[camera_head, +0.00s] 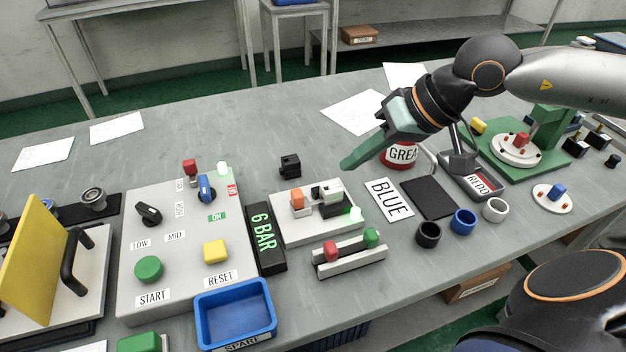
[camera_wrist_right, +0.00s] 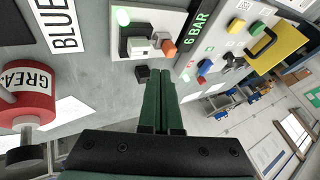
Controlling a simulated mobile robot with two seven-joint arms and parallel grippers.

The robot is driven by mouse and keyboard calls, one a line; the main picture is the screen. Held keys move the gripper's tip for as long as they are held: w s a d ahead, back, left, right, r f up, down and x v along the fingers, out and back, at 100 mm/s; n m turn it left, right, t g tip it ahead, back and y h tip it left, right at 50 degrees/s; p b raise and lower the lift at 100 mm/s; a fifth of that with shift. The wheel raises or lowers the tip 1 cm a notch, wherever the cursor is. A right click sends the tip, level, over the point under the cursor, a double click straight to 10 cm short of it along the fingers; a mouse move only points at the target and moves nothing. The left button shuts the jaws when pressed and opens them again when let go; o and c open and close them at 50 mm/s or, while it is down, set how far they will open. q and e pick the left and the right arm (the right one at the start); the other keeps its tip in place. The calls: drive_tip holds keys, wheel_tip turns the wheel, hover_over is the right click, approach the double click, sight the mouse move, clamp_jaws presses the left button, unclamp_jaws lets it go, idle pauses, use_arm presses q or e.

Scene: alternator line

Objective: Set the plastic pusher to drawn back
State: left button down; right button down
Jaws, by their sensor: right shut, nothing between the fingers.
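My right gripper (camera_head: 347,163) is shut and empty, held above the middle of the table. In the wrist view its two green fingers (camera_wrist_right: 165,92) lie together. Left of and below the fingertips in the head view is a white plate (camera_head: 283,231) bearing an orange block (camera_head: 297,198), a white-and-black sliding piece (camera_head: 330,191) and a lit green lamp (camera_head: 355,214). The orange block (camera_wrist_right: 169,48) and white piece (camera_wrist_right: 139,43) also show in the wrist view. I cannot tell for certain which part is the plastic pusher. The fingers touch none of these. My left gripper is not in view.
A small black block (camera_head: 290,165) stands behind the plate. A rail with red and green knobs (camera_head: 350,258) lies in front. A control box (camera_head: 180,240) and 6 BAR display (camera_head: 265,238) stand left. A red grease tin (camera_head: 400,155) is close to my right gripper.

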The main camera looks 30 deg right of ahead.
drive_tip(key=shift+a+f, duration=0.1)
drive_tip(key=p+x, duration=0.1)
drive_tip(key=x, duration=0.7)
drive_tip(key=shift+w+f, duration=0.1)
drive_tip(key=shift+w+a+f, duration=0.2)
drive_tip(key=shift+w+f, duration=0.05)
drive_tip(key=shift+f, duration=0.2)
drive_tip(key=shift+w+a+f, duration=0.1)
drive_tip(key=shift+f, duration=0.1)
